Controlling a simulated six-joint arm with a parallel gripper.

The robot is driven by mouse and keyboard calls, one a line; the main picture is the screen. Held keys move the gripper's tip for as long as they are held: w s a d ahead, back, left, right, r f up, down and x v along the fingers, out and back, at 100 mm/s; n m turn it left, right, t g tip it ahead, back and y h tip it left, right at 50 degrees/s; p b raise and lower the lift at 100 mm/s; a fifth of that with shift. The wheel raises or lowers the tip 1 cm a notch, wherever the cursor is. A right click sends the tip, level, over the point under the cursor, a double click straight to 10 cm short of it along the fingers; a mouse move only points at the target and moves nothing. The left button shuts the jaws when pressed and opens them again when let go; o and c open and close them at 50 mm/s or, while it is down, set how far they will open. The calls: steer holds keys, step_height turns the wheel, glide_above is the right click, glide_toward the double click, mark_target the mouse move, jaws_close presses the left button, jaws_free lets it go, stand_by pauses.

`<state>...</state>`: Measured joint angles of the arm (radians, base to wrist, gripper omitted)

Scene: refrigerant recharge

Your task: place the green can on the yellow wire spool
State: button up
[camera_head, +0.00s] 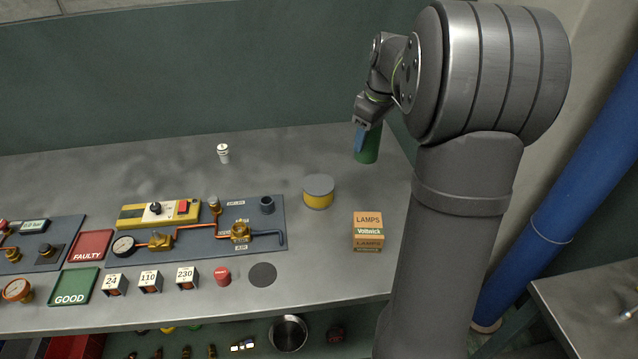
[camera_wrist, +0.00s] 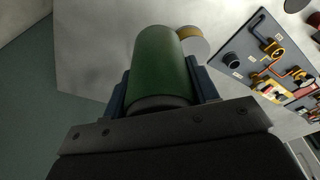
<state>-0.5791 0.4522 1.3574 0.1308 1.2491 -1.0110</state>
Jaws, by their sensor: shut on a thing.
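The green can (camera_head: 368,150) is at the back right of the bench in the head view, partly hidden behind my gripper (camera_head: 361,138). In the wrist view the green can (camera_wrist: 160,65) stands between the two blue fingers of my gripper (camera_wrist: 162,88), which is shut on it. I cannot tell whether the can touches the bench. The yellow wire spool (camera_head: 318,192), with a grey top, stands on the bench in front of and left of the can. In the wrist view the spool (camera_wrist: 192,44) shows partly behind the can, its top bare.
An orange lamps box (camera_head: 367,231) stands in front of and right of the spool. A grey panel (camera_head: 262,225) with pipes and a gauge lies to its left. A white-topped small item (camera_head: 223,153) stands at the back. Bench between can and spool is clear.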

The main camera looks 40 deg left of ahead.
steer(key=shift+s+d+r, duration=0.15)
steer(key=shift+s, duration=0.45)
steer(key=shift+s+d+r, duration=0.1)
steer(key=shift+s+d, duration=0.05)
steer(key=shift+s, duration=0.4)
steer(key=shift+s+a+f, duration=0.1)
steer(key=shift+s+a, duration=0.05)
steer(key=shift+s, duration=0.1)
glide_above(317, 183)
step_height(317, 183, down, 7)
steer(key=shift+f, duration=1.9)
steer(key=o, duration=1.2)
steer(key=shift+f, duration=0.15)
step_height(317, 183, up, 12)
steer(key=d, duration=0.2)
